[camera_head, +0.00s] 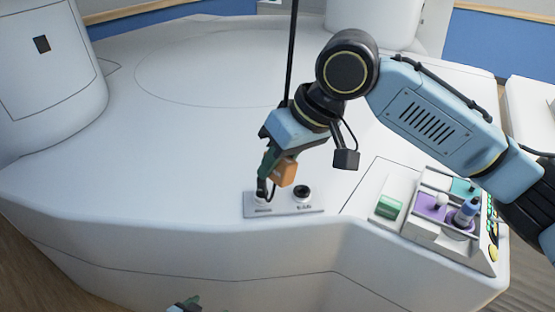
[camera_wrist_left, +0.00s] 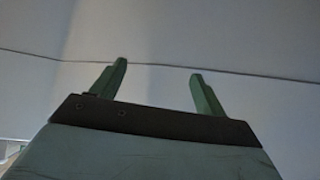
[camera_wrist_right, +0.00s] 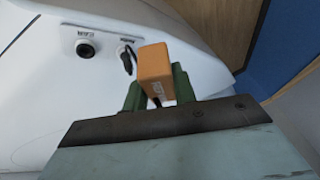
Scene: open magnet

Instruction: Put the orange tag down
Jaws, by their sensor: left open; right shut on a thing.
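The orange tag (camera_head: 284,171) is a small orange block, held by my right gripper (camera_head: 268,170) just above the grey socket plate (camera_head: 285,210). In the right wrist view the orange tag (camera_wrist_right: 155,68) sits between the green fingers of my right gripper (camera_wrist_right: 158,90), which are shut on it. A dark cable or plug runs beside the tag at the left socket of the plate; whether it is joined to the tag I cannot tell. My left gripper (camera_wrist_left: 160,85) is open and empty in the left wrist view, facing a pale surface. Only its tip (camera_head: 184,304) shows at the bottom of the head view.
The white console top (camera_head: 150,170) is broad and mostly clear. A black round socket (camera_head: 302,192) is on the plate's right. At the right stand a control box with purple and teal parts (camera_head: 432,204) and a green block (camera_head: 389,206). A black rod (camera_head: 292,50) rises behind my right gripper.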

